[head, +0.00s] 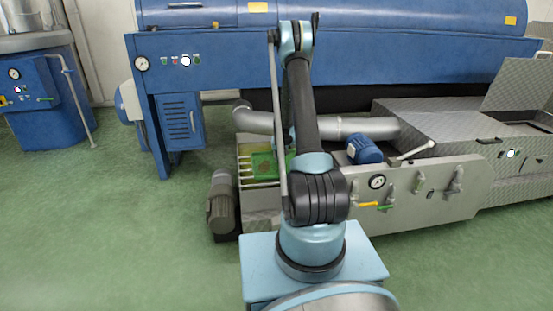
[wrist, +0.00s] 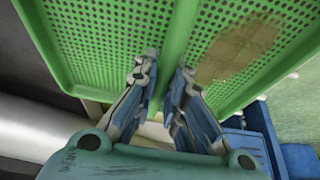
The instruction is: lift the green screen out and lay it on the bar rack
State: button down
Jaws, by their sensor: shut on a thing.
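The green screen (wrist: 95,30) is a perforated panel with a raised rim and a central rib, with a brown stain on its right half. It fills the upper part of the wrist view. My gripper (wrist: 166,68) is shut on the rib between the two perforated halves. In the head view a part of the green screen (head: 262,166) shows left of my arm, and my arm hides the rest and my gripper. Pale parallel bars, seemingly the bar rack (head: 244,171), show just left of the screen. I cannot tell whether the screen touches anything below it.
A grey pipe (head: 366,126) and a blue motor (head: 364,149) lie close to the right of the screen. A dark motor (head: 221,202) stands at the front left. The large blue machine (head: 400,57) spans the back. The green floor at left is clear.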

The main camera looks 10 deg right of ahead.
jog(key=shift+f, duration=0.5)
dwell(0.5)
jog(key=c, duration=1.6)
grip_release()
jog(key=shift+o, duration=0.2)
jog(key=shift+v, duration=5.95)
